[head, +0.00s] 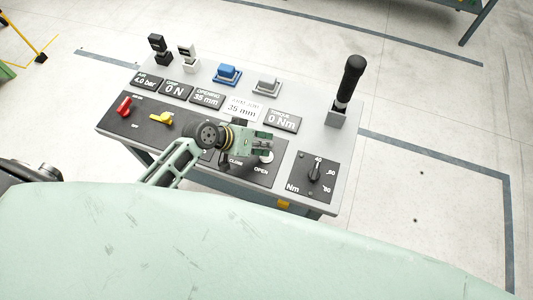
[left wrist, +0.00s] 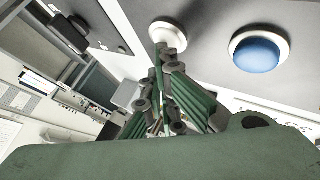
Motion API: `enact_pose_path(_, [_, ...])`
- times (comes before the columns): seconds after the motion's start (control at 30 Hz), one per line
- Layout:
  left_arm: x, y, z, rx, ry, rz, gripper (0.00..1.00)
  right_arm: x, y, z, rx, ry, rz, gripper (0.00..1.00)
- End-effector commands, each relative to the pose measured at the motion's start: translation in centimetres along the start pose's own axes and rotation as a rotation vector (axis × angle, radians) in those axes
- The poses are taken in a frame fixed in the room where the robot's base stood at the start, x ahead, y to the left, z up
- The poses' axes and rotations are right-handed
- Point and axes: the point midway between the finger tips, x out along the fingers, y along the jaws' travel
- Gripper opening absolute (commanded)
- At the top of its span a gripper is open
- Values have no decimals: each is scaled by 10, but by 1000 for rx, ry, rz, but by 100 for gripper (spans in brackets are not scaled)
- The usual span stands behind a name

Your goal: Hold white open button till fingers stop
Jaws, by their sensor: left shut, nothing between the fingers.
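The white button (head: 267,157) sits on the console's dark panel above the OPEN label, partly covered by my left gripper (head: 266,146). In the left wrist view the white button (left wrist: 167,30) is round with a pale rim, and the shut, empty fingers (left wrist: 168,48) overlap its lower edge. I cannot tell whether the fingertips press it or hover just above. A blue button (left wrist: 257,52) lies to the right in that view; my gripper hides it in the head view. The opening display (head: 207,98) reads 35 mm. My right gripper is not in view.
The console (head: 335,150) also carries a red knob (head: 124,106), a yellow knob (head: 161,118), a torque dial (head: 315,171) and a tall black-handled lever (head: 348,82). Several small fixtures stand along its back. The floor around is mostly clear.

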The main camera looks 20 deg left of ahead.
Motion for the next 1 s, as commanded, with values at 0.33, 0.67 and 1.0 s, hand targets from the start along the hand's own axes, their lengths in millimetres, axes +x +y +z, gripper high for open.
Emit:
enact_pose_path(0.33, [0,0,2,-1,-3,0,0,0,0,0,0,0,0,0])
enact_pose_path(0.67, [0,0,1,0,-2,0,0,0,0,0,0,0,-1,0])
enact_pose_path(1.0, [-4,3,-2,0,-2,0,0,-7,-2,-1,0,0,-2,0])
